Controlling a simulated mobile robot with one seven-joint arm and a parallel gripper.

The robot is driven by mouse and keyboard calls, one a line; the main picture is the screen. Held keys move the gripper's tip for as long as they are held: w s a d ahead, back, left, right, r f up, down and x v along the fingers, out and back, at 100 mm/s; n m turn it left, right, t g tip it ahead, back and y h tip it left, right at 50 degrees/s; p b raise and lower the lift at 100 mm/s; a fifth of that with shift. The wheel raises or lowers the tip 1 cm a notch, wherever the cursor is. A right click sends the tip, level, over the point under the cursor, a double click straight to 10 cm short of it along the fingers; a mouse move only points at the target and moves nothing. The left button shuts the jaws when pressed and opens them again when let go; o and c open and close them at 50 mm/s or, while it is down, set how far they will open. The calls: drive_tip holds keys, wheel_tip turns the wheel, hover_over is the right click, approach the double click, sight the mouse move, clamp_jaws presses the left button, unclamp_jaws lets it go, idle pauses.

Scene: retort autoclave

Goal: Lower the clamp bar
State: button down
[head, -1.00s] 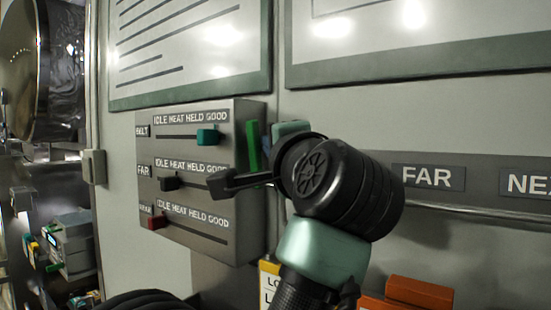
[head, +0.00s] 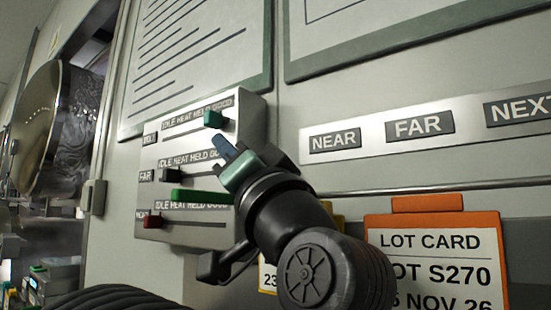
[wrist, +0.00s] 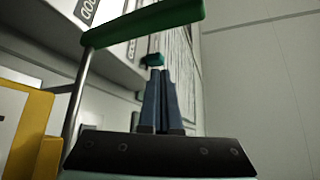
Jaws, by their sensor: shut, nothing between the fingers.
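A green bar (head: 200,196), which looks like the clamp bar, shows nearly level in front of the lower part of the slider panel in the head view. My arm hides its right end. In the wrist view the green bar (wrist: 143,22) crosses above my fingers, with a thin metal rod running down from its left end. My gripper (head: 220,144) points up and left in front of the panel. In the wrist view my gripper (wrist: 160,72) has its two blue fingers together and empty. They appear apart from the bar, though the depth gap is unclear.
The slider panel (head: 190,228) carries a teal, a black and a red knob. An orange lot card holder (head: 428,203) hangs at the right, below a NEAR/FAR label strip (head: 365,160). A yellow-edged card (wrist: 42,155) stands close at left in the wrist view.

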sight(213, 199)
drive_tip(key=shift+s+a+f+n+g+y+b, duration=0.15)
drive_tip(key=shift+s+f+n+g+y+b, duration=0.15)
drive_tip(key=shift+f+n+y+b, duration=0.55)
drive_tip(key=shift+s+a+f+n+g+y+b, duration=0.2)
drive_tip(key=shift+f+n+g+y+b, duration=0.3)
drive_tip(key=shift+f+n+b, duration=0.65)
drive_tip(key=shift+s+a+f+n+g+y+b, duration=0.25)
drive_tip(key=shift+f+n+y+b, duration=0.4)
drive_tip(key=shift+f+n+b, duration=0.35)
drive_tip(key=shift+w+f, duration=0.1)
drive_tip(key=shift+f, duration=0.05)
